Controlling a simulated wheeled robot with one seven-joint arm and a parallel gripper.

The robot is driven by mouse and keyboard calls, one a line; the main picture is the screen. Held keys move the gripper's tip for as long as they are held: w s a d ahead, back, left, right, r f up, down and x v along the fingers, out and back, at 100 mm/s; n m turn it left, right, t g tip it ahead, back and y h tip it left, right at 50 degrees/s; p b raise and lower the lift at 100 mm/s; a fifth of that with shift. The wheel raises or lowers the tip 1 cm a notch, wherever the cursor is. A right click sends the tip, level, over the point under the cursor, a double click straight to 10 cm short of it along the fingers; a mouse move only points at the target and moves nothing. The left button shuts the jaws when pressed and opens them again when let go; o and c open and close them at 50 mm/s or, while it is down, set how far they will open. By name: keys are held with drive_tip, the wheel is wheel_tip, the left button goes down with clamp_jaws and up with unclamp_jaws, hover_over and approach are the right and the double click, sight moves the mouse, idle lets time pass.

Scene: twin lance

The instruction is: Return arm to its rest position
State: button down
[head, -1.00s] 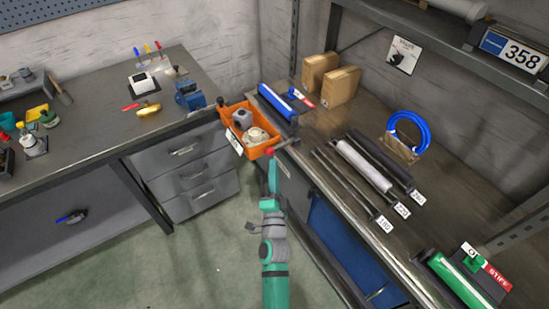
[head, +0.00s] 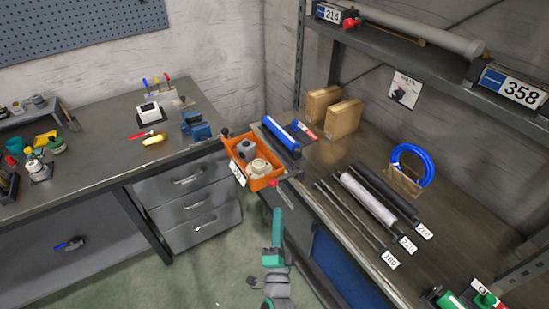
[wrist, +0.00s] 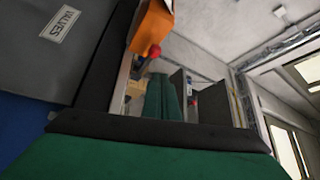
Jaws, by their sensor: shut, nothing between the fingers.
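My gripper (head: 278,212) is at the end of my green and grey arm, low in the middle of the head view. It is shut and empty, over the gap in front of the right bench and apart from the bench tops. An orange bin (head: 233,152) holding grey and cream parts stands at the left end of the right bench, beyond my gripper. A red knob (head: 273,183) shows at the bin's near side. In the wrist view the orange bin (wrist: 152,22) and red knob (wrist: 154,50) are near the top; green and dark gripper parts fill the bottom.
The right bench (head: 325,225) carries rods, a blue coil (head: 410,160) and cardboard boxes (head: 343,118). A shelf (head: 420,65) runs above it. The left bench (head: 100,155) has drawers and small tools. Green floor (head: 225,270) between the benches is clear.

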drive_tip(key=s+a+f+n+g, duration=0.1)
drive_tip(key=s+n, duration=0.6)
drive_tip(key=s, duration=1.1)
drive_tip(key=s+a+f+n+g+y, duration=0.1)
drive_tip(key=s+n+g, duration=0.3)
drive_tip(key=s, duration=1.5)
drive_tip(key=a+n, duration=0.1)
drive_tip(key=n, duration=0.2)
drive_tip(key=shift+a+f+n, duration=0.15)
drive_tip(key=shift+n, duration=0.25)
